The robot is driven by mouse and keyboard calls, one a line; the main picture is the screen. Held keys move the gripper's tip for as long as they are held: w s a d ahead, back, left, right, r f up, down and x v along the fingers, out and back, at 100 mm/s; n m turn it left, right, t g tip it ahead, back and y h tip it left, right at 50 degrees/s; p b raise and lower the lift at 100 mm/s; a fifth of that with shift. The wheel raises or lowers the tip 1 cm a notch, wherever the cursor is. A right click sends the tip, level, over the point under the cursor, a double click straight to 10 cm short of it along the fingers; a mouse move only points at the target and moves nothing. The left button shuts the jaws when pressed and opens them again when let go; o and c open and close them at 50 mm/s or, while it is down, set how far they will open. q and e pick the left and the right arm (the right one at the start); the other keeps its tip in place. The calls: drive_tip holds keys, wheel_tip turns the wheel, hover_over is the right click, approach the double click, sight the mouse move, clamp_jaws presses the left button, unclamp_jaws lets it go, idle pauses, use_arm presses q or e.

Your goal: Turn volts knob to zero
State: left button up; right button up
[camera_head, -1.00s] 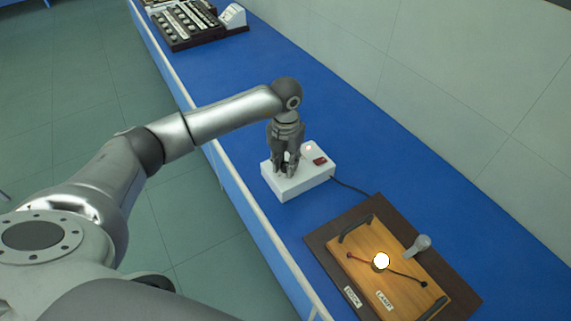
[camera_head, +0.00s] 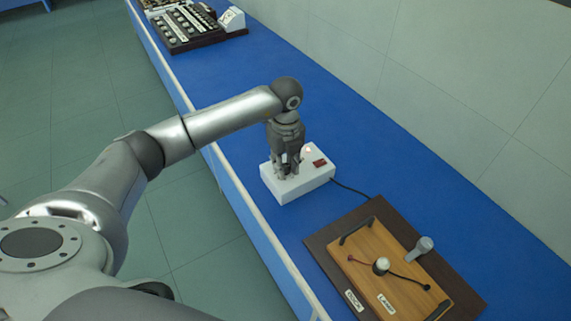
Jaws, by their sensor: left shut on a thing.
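A white power supply box (camera_head: 308,186) stands on the blue bench. Its top has a red display (camera_head: 320,163) and a small glowing light (camera_head: 309,150). My left gripper (camera_head: 286,173) points straight down onto the near left part of the box's top and is shut on the knob there. The knob itself is hidden by the fingers, so its setting and label cannot be read. My right gripper is not in view.
A cable (camera_head: 350,188) runs from the box to the dark base (camera_head: 322,240) under the lamp board. A dark rack of parts (camera_head: 190,27) sits at the bench's far end. The blue bench top (camera_head: 250,80) between is clear.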

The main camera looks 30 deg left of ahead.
sight(286, 167)
use_arm(q)
drive_tip(key=shift+n, duration=1.5)
drive_tip(key=o, duration=1)
drive_tip(key=shift+o, duration=0.2)
drive_tip(key=shift+r, duration=0.15)
wheel_tip(286, 167, up, 12)
drive_tip(key=shift+d, duration=0.1)
